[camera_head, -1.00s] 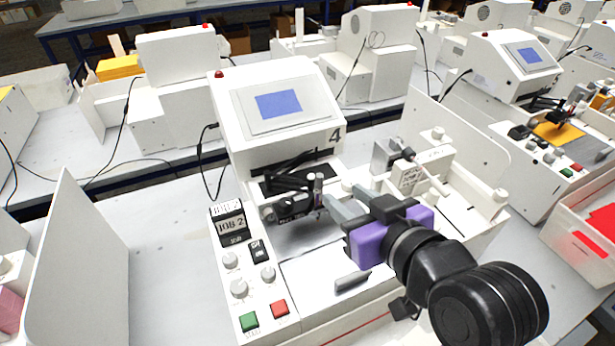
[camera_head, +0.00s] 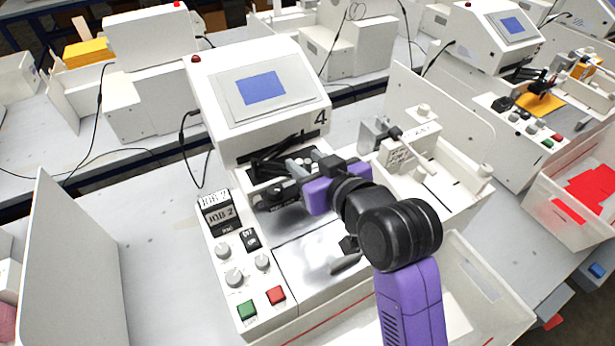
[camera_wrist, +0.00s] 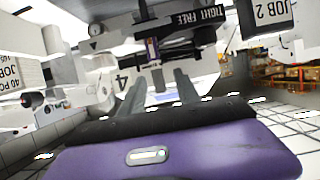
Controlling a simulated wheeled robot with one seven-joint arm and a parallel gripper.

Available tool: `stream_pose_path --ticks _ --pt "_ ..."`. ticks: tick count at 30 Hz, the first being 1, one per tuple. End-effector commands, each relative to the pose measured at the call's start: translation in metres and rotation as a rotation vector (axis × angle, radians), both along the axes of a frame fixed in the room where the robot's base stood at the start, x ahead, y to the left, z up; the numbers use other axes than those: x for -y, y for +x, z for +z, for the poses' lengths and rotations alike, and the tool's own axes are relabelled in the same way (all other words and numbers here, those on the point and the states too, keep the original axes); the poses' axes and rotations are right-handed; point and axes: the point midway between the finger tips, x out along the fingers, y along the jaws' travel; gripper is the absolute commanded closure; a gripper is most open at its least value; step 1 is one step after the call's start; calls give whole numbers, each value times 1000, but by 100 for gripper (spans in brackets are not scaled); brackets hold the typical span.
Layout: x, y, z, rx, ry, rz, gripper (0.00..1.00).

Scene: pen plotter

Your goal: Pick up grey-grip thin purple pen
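A thin pen with purple on it (camera_wrist: 152,48) stands upright in the plotter's pen carriage, beside the TIGHT/FREE label, in the wrist view. Its grip colour is hard to make out there. In the head view my gripper hides it. My gripper (camera_head: 305,164) reaches over the plotter bed to the carriage. In the wrist view its two grey fingers (camera_wrist: 162,78) are apart with nothing visible held between them. The pen shows just beyond the fingertips, roughly in line with the gap. I cannot tell whether the fingers touch it.
The plotter marked 4 (camera_head: 258,95) stands right behind the carriage. A control panel (camera_head: 240,262) with knobs and buttons is at left. A rest block (camera_head: 398,155) with a thin light pen-like rod is close on the right. Upright white panels flank the station.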

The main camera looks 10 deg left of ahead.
Motion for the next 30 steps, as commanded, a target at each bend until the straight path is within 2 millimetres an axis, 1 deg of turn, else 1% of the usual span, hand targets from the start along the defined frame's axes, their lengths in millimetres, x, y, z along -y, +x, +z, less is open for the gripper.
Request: stream_pose_path --ticks 5,6,11,12,23,26,30 --pt "0 0 0 0 0 0 61" --pt "0 0 0 0 0 0 65" --pt "0 0 -1 0 0 0 97" --pt "0 0 -1 -1 -1 0 100" --pt "0 0 0 0 0 0 100" --pt "0 0 4 0 0 0 100" --pt "0 1 16 2 2 0 100"
